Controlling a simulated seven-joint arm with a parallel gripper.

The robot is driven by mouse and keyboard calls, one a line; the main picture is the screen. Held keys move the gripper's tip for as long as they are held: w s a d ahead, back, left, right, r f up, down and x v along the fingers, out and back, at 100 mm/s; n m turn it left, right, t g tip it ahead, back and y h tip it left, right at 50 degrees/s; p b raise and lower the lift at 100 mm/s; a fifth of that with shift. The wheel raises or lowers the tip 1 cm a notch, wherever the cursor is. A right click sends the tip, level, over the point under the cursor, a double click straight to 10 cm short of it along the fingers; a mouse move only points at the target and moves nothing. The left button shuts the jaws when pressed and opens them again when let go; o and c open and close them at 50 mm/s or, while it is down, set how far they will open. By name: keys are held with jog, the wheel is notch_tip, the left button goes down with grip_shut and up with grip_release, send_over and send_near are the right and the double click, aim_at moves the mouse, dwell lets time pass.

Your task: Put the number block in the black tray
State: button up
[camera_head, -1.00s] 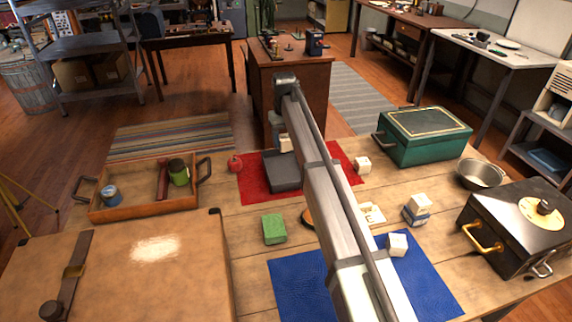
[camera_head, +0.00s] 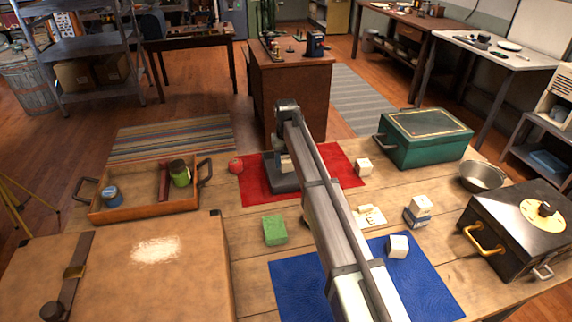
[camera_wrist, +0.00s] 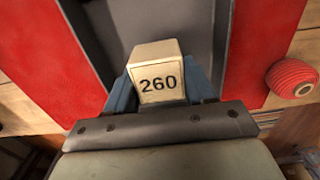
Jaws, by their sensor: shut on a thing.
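The number block (camera_wrist: 159,83) is cream and marked 260. My gripper (camera_wrist: 160,92) is shut on it, with blue fingers on either side in the wrist view. In the head view the block (camera_head: 287,164) shows as a small pale shape beside my arm. The black tray (camera_head: 283,183) looks dark grey and lies on a red mat. In the wrist view the tray (camera_wrist: 205,35) fills the area behind and beneath the block. The block is over the tray; I cannot tell whether it touches the tray floor. My arm hides part of the tray.
The red mat (camera_head: 342,158) surrounds the tray, with a red ball-like thing (camera_head: 236,166) at its left edge. A wooden tray (camera_head: 146,204) and a green block (camera_head: 274,230) are on the left. A green box (camera_head: 425,138) is back right.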

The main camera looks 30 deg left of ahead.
aim_at(286, 157)
jog(key=shift+f, duration=0.95)
jog(key=shift+f, duration=0.1)
jog(key=o, duration=1)
notch_tip(286, 157, up, 12)
jog(key=shift+r, duration=0.15)
